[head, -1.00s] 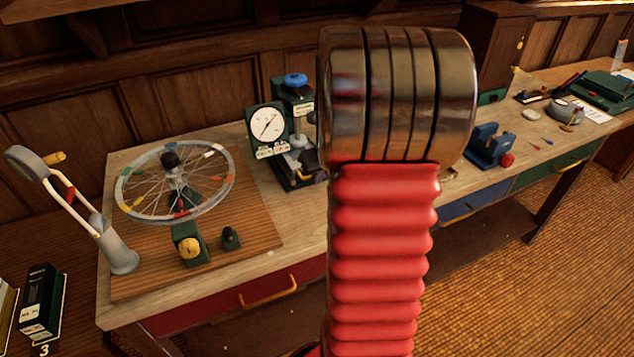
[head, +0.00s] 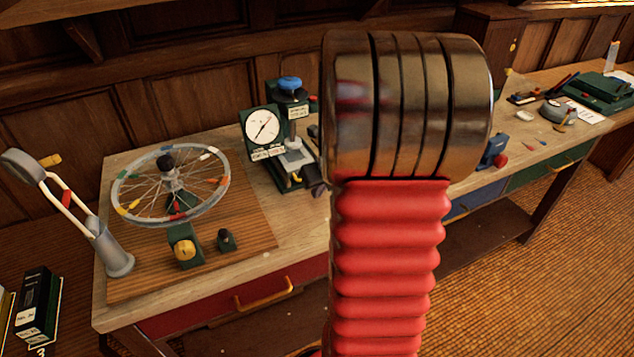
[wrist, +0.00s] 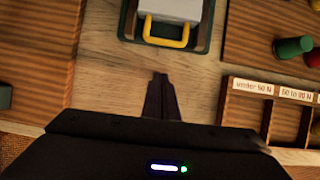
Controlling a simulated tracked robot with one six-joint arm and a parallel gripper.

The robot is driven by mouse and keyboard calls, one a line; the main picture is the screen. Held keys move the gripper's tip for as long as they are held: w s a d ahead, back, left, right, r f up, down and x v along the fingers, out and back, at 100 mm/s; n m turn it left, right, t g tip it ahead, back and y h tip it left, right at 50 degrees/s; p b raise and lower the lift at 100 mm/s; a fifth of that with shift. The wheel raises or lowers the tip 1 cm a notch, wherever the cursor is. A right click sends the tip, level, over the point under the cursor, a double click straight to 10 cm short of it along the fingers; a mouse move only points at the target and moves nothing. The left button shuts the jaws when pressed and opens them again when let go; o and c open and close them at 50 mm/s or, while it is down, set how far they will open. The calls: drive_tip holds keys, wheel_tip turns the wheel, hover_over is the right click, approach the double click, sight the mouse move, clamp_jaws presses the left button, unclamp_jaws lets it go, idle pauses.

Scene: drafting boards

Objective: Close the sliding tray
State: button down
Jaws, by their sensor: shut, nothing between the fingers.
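In the wrist view a grey sliding tray (wrist: 176,9) with a yellow loop handle (wrist: 166,42) sits in a dark green frame at the top. In the head view the handle (head: 297,179) shows small at the foot of the green dial stand (head: 276,130). My gripper (wrist: 160,77) is shut and empty, its fingertips pointing at the handle with a gap of bare bench between them. I cannot tell its height over the bench. My red and metal arm hides the bench right of the stand in the head view.
A board (head: 250,245) with a spoked wheel (head: 172,187) lies left of the stand. In the wrist view, a labelled wooden divided box (wrist: 228,100) and a green peg (wrist: 292,47) are on the right. Bare bench lies around my fingertips.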

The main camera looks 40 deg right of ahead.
drive_tip(key=v, duration=1)
drive_tip(key=shift+w, duration=0.1)
idle(0.5)
